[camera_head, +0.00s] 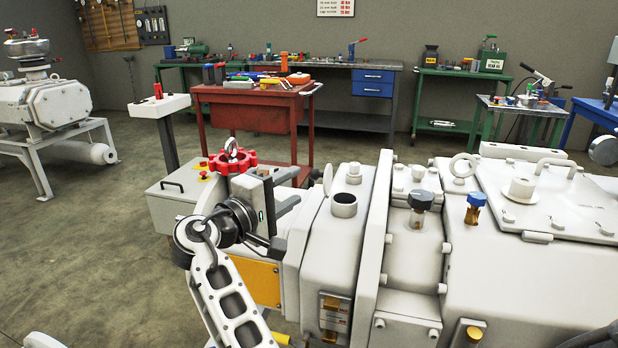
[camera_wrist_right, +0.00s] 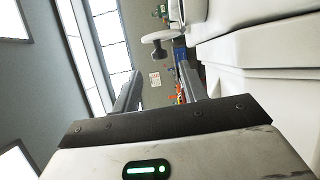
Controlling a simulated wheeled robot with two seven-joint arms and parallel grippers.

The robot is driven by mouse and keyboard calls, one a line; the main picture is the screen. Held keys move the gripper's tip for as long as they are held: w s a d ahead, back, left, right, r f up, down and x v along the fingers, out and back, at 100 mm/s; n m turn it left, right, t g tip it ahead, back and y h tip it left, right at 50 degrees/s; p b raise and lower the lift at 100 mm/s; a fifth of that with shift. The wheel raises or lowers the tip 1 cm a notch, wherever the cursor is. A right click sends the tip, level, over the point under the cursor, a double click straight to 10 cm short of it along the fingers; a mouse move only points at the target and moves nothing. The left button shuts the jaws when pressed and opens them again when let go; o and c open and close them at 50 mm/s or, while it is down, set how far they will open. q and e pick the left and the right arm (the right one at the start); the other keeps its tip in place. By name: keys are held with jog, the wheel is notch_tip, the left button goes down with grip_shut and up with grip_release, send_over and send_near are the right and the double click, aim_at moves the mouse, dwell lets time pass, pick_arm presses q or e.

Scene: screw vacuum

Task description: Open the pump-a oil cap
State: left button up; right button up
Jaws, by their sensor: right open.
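A large white pump (camera_head: 400,270) fills the right of the head view. On its top are a dark-capped fitting (camera_head: 421,202), a blue-topped brass fitting (camera_head: 475,208) and a short port with a dark round top (camera_head: 344,204). No readable label shows which is the oil cap or whether this is pump-a. My right gripper (camera_head: 292,188) is at the pump's left end, with its fingers pointing right toward the port, apart from the fittings. It is open and empty; its two spread fingers also show in the right wrist view (camera_wrist_right: 160,90). My left gripper is not visible.
A red handwheel (camera_head: 232,160) stands right behind my right gripper. A lifting ring (camera_head: 463,167) and a raised handle (camera_head: 555,163) stick up from the pump. A second white pump (camera_head: 45,103) is at far left. Benches line the wall; the left floor is mostly clear.

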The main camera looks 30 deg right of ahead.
jog(key=v, duration=0.6)
jog(key=shift+a, duration=0.2)
